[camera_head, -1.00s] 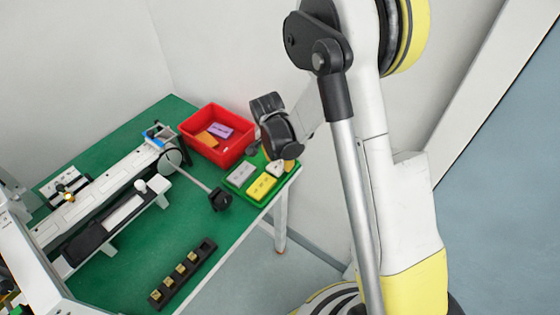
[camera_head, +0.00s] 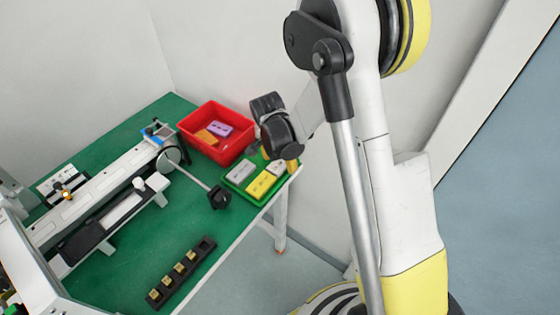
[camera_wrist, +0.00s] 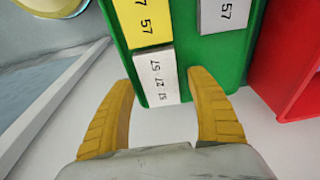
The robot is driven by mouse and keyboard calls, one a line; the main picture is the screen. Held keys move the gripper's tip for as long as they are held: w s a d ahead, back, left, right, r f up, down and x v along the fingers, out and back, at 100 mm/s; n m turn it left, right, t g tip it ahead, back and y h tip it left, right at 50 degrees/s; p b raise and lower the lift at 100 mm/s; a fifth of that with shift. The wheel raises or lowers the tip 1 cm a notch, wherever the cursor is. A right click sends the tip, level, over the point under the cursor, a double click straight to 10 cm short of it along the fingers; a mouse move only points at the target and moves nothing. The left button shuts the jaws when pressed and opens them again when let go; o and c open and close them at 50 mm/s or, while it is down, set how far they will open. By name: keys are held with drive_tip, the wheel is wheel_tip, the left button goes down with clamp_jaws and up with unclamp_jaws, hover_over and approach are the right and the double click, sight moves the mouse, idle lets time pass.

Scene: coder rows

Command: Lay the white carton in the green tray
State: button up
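The white carton (camera_wrist: 157,78) lies in the green tray (camera_wrist: 205,60), at the tray's near edge in the wrist view; its end reaches the rim there. It shows in the head view (camera_head: 276,169) below my gripper. My gripper (camera_wrist: 163,88) is open, with one yellow finger on each side of the carton and a visible gap on both sides. In the head view my gripper (camera_head: 279,160) hangs over the tray's right end. The tray (camera_head: 236,189) also holds a yellow carton (camera_head: 259,184) and a light grey carton (camera_head: 239,172).
A red bin (camera_head: 190,142) with an orange and a purple item stands directly beside the tray. A black rack (camera_head: 181,272) with several small items lies nearer on the green table. A long white machine (camera_head: 100,200) fills the left. The table's right edge is close to the tray.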

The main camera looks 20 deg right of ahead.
wheel_tip(320, 180, up, 12)
drive_tip(key=s+a, duration=0.2)
drive_tip(key=s+d+r+n+t+y, duration=0.1)
drive_tip(key=s+r+n+t, duration=0.2)
drive_tip(key=s, duration=0.6)
drive_tip(key=s+d+r+n+t, duration=0.1)
drive_tip(key=s+r+n+t, duration=0.1)
drive_tip(key=s+r+n, duration=0.5)
drive_tip(key=shift+s+r+n+t+y, duration=0.4)
drive_tip(key=shift+s+r, duration=0.55)
drive_tip(key=shift+r, duration=0.2)
drive_tip(key=shift+d, duration=0.1)
